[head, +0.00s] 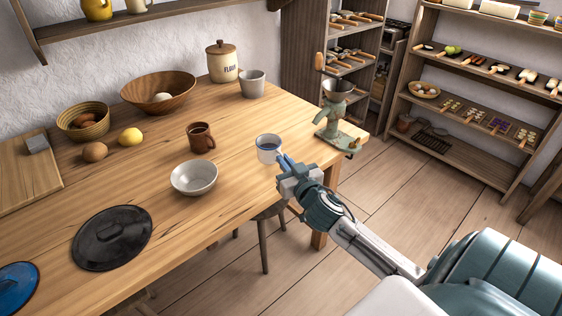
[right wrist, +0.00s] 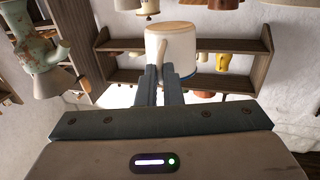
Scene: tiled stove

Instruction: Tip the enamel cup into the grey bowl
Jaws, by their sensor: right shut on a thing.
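The enamel cup (head: 267,156), white with a blue rim, is near the right edge of the wooden table. My right gripper (head: 283,163) is shut on the cup's handle from the right, and the cup looks upright. In the right wrist view, which appears upside down, the cup (right wrist: 170,42) shows beyond the fingers (right wrist: 160,80), with its blue rim partly hidden behind them. I cannot tell whether the cup touches the table. The grey bowl (head: 194,180) stands left of and nearer than the cup, apart from it. My left gripper is not in view.
A brown mug (head: 201,138) stands behind the bowl. A green grinder (head: 329,118) stands right of the cup at the table's edge. A black lid (head: 112,238) lies front left. Bare wood separates cup and bowl.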

